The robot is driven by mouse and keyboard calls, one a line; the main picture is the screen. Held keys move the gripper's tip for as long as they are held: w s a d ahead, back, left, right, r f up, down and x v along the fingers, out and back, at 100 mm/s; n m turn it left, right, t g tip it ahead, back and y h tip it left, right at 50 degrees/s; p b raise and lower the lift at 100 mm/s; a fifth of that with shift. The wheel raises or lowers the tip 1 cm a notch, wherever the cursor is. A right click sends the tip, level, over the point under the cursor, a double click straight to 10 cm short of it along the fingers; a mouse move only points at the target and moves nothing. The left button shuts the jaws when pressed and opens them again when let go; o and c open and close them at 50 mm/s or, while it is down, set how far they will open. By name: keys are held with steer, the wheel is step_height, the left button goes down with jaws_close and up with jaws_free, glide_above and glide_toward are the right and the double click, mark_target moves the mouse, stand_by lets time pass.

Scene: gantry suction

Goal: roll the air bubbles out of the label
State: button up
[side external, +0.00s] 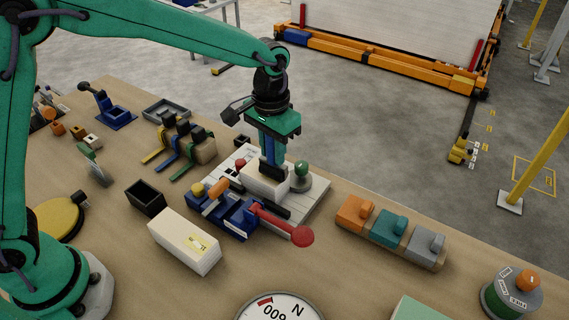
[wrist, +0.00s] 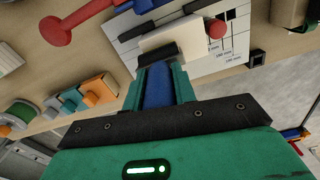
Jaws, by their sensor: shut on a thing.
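My gripper (side external: 268,158) points down over the white block (side external: 262,188) on the marked board. In the wrist view its green fingers (wrist: 158,88) are shut on a blue handle (wrist: 157,84) with a dark, roller-like end (wrist: 156,56). That end is at the white block (wrist: 172,36); I cannot tell whether it touches. No separate label or bubbles can be made out on this block, which is partly hidden by the tool.
A blue clamp (side external: 236,218) with a red-ended lever (side external: 303,236) stands close in front of the block. A green knob (side external: 302,167) is just right of it. Coloured blocks (side external: 390,232) sit farther right, and a black bin (side external: 146,198) is left.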

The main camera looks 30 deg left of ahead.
steer(key=shift+d, duration=0.85)
step_height(320, 180, up, 8)
